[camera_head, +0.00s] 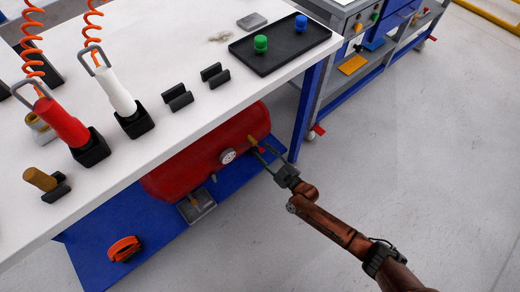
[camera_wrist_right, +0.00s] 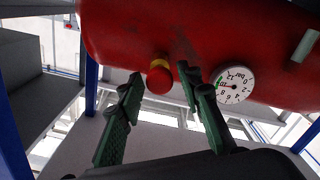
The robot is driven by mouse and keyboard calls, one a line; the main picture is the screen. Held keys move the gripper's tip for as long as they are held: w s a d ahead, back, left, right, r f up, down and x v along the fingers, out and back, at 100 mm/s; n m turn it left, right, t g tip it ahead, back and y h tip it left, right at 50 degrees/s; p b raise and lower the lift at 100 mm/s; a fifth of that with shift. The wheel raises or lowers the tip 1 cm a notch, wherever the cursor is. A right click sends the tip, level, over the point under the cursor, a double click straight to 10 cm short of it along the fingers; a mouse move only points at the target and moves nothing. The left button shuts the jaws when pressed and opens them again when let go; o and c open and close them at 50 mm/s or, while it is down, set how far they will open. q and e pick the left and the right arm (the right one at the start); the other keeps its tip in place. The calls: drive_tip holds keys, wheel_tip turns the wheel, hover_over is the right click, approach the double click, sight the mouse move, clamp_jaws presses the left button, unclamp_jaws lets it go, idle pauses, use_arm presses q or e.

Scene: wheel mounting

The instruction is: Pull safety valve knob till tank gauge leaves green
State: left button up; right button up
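The red tank (camera_head: 190,165) lies on the blue shelf under the table and also fills the top of the right wrist view (camera_wrist_right: 130,30). Its round white gauge (camera_head: 228,156) shows larger in the wrist view (camera_wrist_right: 233,85), with a small green band at the dial's left; the needle is too small to read surely. The safety valve knob (camera_wrist_right: 159,78) is red with a yellow collar. My right gripper (camera_wrist_right: 162,82) is open, its fingers either side of the knob with visible gaps; it also shows at the tank's right end (camera_head: 258,150). My left gripper is out of view.
The white table (camera_head: 190,70) overhangs the tank. A blue table leg (camera_head: 307,105) stands close to my right gripper. An orange ring-like object (camera_head: 124,249) and a grey box (camera_head: 197,207) are on the blue shelf (camera_head: 90,235). The floor at right is clear.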

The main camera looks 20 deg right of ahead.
clamp_jaws()
